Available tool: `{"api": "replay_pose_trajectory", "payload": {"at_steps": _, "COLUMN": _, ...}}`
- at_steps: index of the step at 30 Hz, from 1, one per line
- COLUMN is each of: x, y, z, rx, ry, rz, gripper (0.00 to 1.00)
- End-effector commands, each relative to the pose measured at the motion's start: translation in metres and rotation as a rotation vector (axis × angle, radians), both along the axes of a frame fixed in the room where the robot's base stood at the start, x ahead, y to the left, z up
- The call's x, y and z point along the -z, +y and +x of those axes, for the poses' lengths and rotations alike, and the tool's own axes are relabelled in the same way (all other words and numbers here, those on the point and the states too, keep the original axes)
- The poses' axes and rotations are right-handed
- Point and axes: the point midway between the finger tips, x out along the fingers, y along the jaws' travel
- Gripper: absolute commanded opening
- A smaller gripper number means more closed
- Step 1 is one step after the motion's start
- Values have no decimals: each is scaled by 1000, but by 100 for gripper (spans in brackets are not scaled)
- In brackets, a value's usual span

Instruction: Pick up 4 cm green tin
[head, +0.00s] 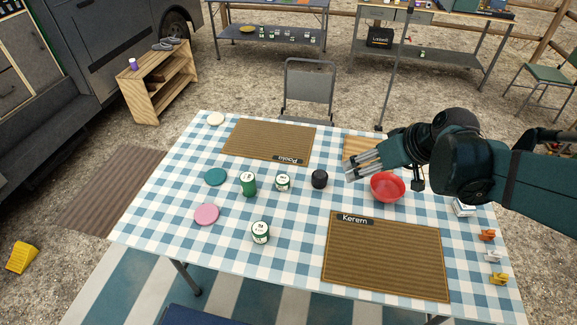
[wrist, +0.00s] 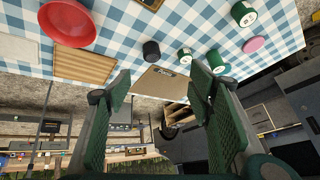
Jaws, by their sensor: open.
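Three green tins with pale, marked lids stand on the checked table. One, with its green side showing most (head: 248,187), is left of centre. A second (head: 283,182) stands just right of it. A third (head: 260,233) is nearer the front edge. I cannot read which is the 4 cm one. In the wrist view they show as a tin near the middle (wrist: 184,58), one beside it (wrist: 216,63) and one higher up (wrist: 243,14). My gripper (head: 350,170) is open and empty, above the table right of the tins; its fingers (wrist: 160,73) frame the far mat.
A black tin (head: 319,179) stands between the tins and my gripper. A red bowl (head: 387,187) is below my arm. A mat marked Kerem (head: 385,260) lies at front right, another mat (head: 265,138) at the back. Teal (head: 216,177) and pink (head: 207,214) discs lie left.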

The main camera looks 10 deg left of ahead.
Motion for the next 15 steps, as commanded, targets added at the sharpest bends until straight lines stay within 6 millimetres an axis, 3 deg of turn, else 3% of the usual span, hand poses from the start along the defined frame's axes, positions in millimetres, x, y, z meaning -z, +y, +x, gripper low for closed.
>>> {"api": "replay_pose_trajectory", "payload": {"at_steps": 15, "x": 38, "y": 52, "z": 54, "rx": -227, "ry": -35, "rz": 84, "gripper": 52}}
